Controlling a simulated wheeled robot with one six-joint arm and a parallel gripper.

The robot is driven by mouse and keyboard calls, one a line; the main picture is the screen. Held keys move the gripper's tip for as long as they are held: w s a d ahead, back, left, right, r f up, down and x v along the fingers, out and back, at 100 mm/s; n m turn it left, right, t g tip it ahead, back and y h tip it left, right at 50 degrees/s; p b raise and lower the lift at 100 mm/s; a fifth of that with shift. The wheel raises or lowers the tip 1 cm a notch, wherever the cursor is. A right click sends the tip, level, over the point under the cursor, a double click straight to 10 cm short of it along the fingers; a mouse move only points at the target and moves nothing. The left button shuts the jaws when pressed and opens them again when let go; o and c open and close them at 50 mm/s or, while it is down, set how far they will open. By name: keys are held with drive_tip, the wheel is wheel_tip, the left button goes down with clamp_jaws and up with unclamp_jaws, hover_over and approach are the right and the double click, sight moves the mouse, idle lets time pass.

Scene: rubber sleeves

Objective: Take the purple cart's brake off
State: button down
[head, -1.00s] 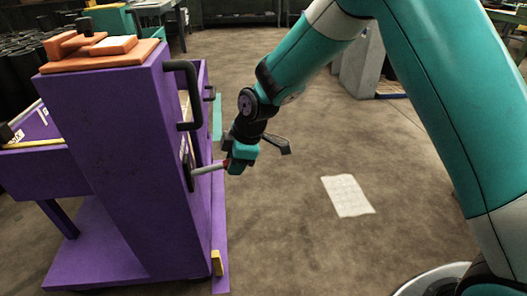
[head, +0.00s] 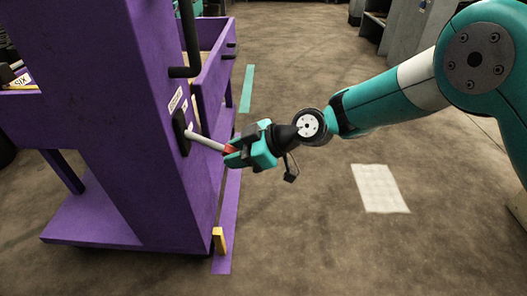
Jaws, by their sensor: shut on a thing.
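The purple cart (head: 110,130) stands at the left of the head view. A grey brake lever (head: 204,140) sticks out from a black plate (head: 181,132) on the cart's right side, sloping slightly down to the right. Its outer end has a red part (head: 230,149). My teal gripper (head: 232,152) is shut on the brake lever at that red end. My fingers partly hide the tip. Small white labels (head: 175,100) sit above the plate; their print is too small to read surely.
A black handle (head: 188,45) juts from the cart above the lever. A yellow block (head: 219,240) stands low at the cart's edge, by a purple floor strip (head: 228,215). A white sheet (head: 380,188) lies on open brown floor to the right. Grey cabinets (head: 405,30) stand behind.

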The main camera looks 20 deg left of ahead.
drive_tip(key=shift+f, duration=0.15)
idle(0.3)
drive_tip(key=c, duration=0.8)
unclamp_jaws()
drive_tip(key=p+v, duration=0.4)
drive_tip(key=v, duration=1.3)
drive_tip(key=shift+d+p, duration=0.25)
drive_tip(key=shift+p, duration=0.05)
drive_tip(key=shift+w+f, duration=0.1)
drive_tip(key=shift+f, duration=0.05)
